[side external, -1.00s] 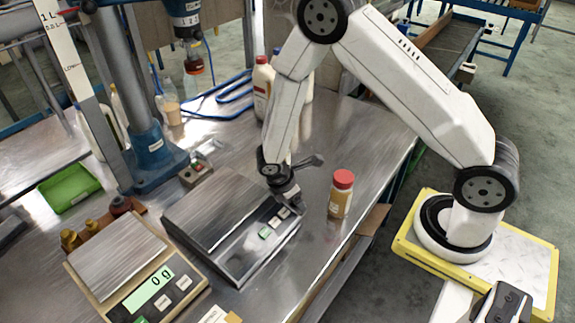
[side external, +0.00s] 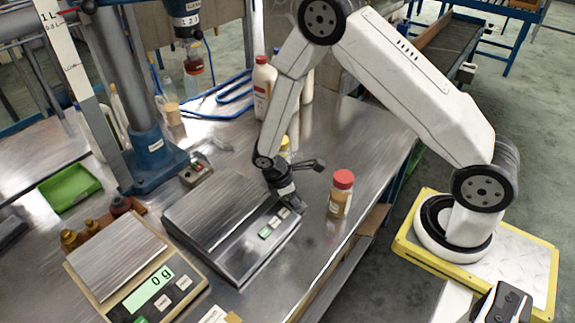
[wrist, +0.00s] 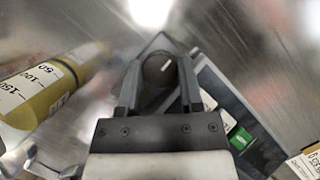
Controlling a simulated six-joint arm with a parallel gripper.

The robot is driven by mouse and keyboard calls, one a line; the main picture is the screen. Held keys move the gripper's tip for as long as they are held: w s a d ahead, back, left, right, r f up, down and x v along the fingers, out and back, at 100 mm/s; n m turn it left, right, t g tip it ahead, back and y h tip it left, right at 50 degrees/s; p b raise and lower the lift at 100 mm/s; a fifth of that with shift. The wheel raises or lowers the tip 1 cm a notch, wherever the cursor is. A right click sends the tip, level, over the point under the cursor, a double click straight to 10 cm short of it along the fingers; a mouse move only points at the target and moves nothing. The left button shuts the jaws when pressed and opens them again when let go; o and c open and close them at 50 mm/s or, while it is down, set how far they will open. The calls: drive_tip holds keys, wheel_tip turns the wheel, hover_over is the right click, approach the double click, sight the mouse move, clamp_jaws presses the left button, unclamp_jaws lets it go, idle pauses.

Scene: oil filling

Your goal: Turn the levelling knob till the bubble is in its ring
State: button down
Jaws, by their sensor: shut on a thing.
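My gripper (side external: 292,206) points down at the front right corner of the larger grey scale (side external: 195,222) in the side view. In the wrist view its two fingers (wrist: 160,88) are shut on a dark round knob (wrist: 158,70) with a pale mark on top. The scale's edge and a green button (wrist: 240,138) lie just right of the fingers there. In the side view my gripper hides the knob. I cannot make out a bubble or its ring in either view.
A red-capped jar (side external: 341,192) stands close right of my gripper. A yellow graduated bottle (wrist: 40,98) shows left in the wrist view. A second scale (side external: 155,290) reading 0 g sits front left. A green tray (side external: 70,188) lies at far left.

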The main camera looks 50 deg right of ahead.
drive_tip(key=shift+m, duration=0.4)
drive_tip(key=shift+c, duration=1.2)
unclamp_jaws()
drive_tip(key=shift+s+n, duration=0.1)
drive_tip(key=shift+n, duration=0.3)
